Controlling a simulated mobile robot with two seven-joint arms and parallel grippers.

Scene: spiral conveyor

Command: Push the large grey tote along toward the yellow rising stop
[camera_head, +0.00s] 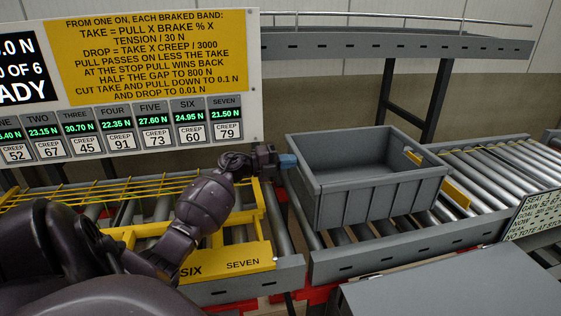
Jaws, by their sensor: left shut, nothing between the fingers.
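The large grey tote (375,201) sits upright and empty on a roller conveyor (470,188) in the right half of the head view. My left gripper (289,161) is shut, with its blue tips at the tote's left end, seemingly against it. Its fingertips are small here, so firm contact is hard to tell. A yellow plate (455,193) shows just beyond the tote's right end, partly hidden by the tote; I cannot tell if it touches. My right gripper is not in view.
Left of the tote is a yellow guarded section (225,262) marked SIX and SEVEN, with a small gap between conveyor sections. A signboard (155,50) stands behind at left. A raised conveyor (400,46) runs behind. A grey surface (450,290) fills the front right.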

